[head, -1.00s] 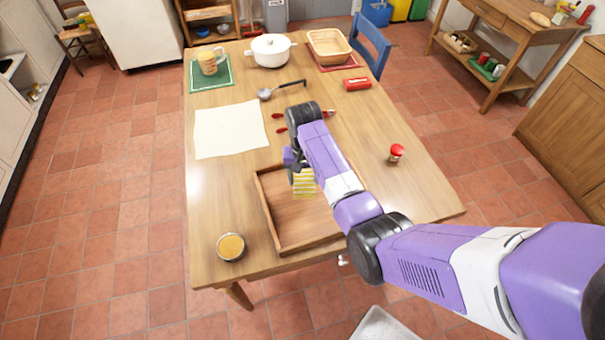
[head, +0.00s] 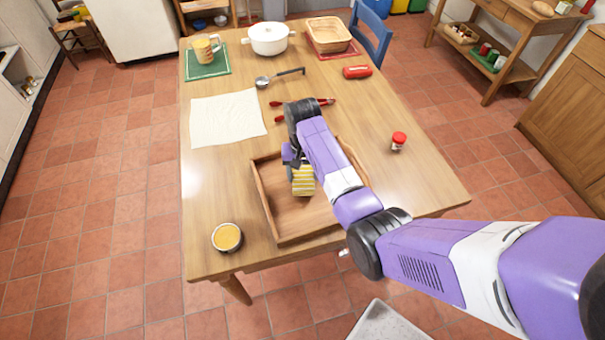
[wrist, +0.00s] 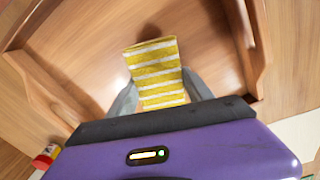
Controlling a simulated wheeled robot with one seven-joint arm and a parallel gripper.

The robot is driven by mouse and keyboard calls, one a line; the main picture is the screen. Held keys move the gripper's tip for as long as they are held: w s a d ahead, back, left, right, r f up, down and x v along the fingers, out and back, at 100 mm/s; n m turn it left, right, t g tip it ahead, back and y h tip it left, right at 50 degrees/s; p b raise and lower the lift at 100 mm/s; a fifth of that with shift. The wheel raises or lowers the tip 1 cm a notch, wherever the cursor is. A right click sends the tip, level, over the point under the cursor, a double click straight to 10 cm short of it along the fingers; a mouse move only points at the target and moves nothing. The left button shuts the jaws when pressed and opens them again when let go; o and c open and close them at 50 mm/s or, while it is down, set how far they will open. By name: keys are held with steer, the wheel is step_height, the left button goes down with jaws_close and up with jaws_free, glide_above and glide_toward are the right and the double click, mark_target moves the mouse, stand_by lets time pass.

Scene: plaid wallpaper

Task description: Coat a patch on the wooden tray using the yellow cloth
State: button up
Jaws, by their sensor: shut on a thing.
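The wooden tray (head: 285,229) lies near the front of the table, partly hidden behind my arm. It also shows in the wrist view (wrist: 75,80). The yellow cloth (head: 304,182), yellow with white stripes, hangs at my gripper inside the tray's outline. In the wrist view the cloth (wrist: 155,72) sits between the two grey fingers of my gripper (wrist: 160,92), which is shut on it. A dark shadow shows by the cloth on the tray floor. I cannot tell whether the cloth touches the floor. No coated patch can be made out on the tray.
A bowl of orange-yellow stuff (head: 227,237) stands left of the tray. A red-capped jar (head: 398,141) stands to its right. A white cloth (head: 227,118), red-handled utensils (head: 322,102), a ladle (head: 275,79) and a white pot (head: 268,39) lie farther back.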

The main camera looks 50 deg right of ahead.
mark_target(317, 216)
steer(key=shift+f+b, duration=0.6)
steer(key=shift+f, duration=0.4)
stand_by(0.3)
steer(key=shift+s+a+r+p, duration=0.25)
steer(key=shift+s+p, duration=0.15)
steer(key=shift+p, duration=0.35)
steer(key=shift+s+a+p, duration=0.3)
steer(key=shift+s+p, duration=0.25)
steer(key=shift+p, duration=0.15)
steer(key=shift+s+a+p, duration=0.5)
steer(key=shift+s+p, duration=0.25)
steer(key=shift+s, duration=0.15)
steer(key=shift+s+a+p, duration=0.5)
steer(key=shift+s+p, duration=0.2)
steer(key=shift+s, duration=0.15)
steer(key=shift+s+a+f, duration=0.15)
steer(key=shift+s+f, duration=0.05)
steer(key=shift+s, duration=0.05)
steer(key=shift+s+a+f, duration=0.1)
steer(key=shift+s+a, duration=0.35)
steer(key=shift+s, duration=0.35)
steer(key=shift+s+a+f, duration=0.1)
steer(key=shift+s+a, duration=0.3)
steer(key=shift+s, duration=0.35)
steer(key=shift+s+a, duration=0.45)
steer(key=shift+s, duration=0.35)
